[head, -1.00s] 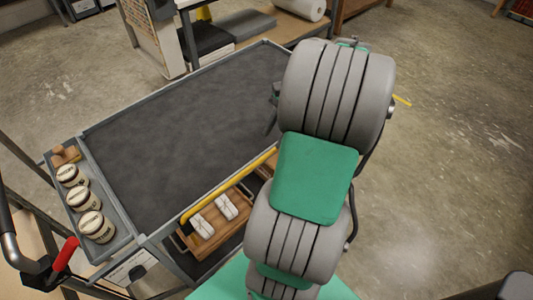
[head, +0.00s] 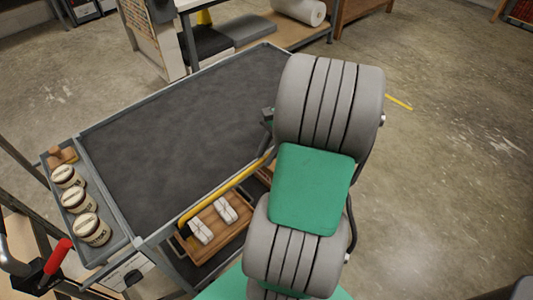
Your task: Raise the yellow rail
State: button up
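The yellow rail (head: 222,191) runs along the near long side of the grey cart (head: 150,236), by the edge of its dark top. Its left end bends down near the cart's corner. Its right end runs behind my arm and is hidden. My gripper (head: 265,143) shows only in part, left of my arm, as a dark finger shape just above the rail's right part. The arm hides the rest of it. Whether it touches the rail, and how wide its fingers are, I cannot tell.
A wooden tray (head: 190,246) with two white bundles sits below the rail on a lower shelf. Several labelled jars (head: 78,200) stand in the cart's left side tray. The cart's dark mat (head: 170,135) is clear. A workbench stands behind; open floor lies to the right.

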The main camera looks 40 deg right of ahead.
grip_shut()
dwell(1.0)
